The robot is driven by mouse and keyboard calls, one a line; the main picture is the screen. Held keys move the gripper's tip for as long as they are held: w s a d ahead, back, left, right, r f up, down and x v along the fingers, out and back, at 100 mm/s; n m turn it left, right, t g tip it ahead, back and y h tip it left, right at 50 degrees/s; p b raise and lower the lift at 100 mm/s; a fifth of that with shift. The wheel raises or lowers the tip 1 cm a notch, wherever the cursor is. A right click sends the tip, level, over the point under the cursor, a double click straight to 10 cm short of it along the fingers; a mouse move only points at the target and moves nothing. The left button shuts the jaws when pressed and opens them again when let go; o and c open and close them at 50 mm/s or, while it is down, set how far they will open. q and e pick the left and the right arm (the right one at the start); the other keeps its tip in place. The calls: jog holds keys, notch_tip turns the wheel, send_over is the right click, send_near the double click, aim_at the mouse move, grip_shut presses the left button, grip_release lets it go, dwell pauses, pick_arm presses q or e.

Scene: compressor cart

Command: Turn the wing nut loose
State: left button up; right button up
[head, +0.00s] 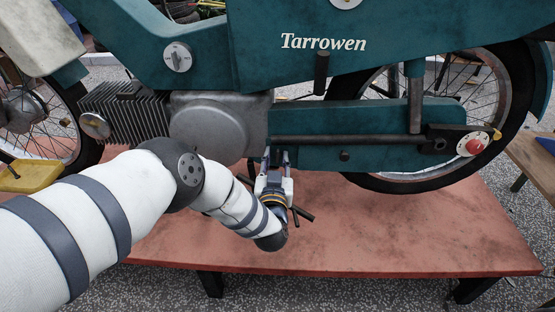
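A motorcycle with teal bodywork (385,160) marked "Tarrowen" stands on a red bench. A small brass-coloured part (497,134), possibly the wing nut, shows at the rear axle end. It is beside a round red-centred part (474,144) and is too small to make out its wings. My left gripper (276,157) points up under the teal lower frame, just right of the grey engine cover (208,128). Its two fingers look apart, with nothing clearly seen between them. It is well left of the brass part. My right gripper is not in view.
The red bench top (430,240) is mostly clear in front of the motorcycle. The rear wheel (515,85) and its spokes stand at the right. A yellow pedal-like part (32,176) is at the far left. A wooden table (535,160) is at the right edge.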

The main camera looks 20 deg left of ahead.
pick_arm(q)
jog(key=shift+d, duration=0.1)
jog(key=v, duration=1.2)
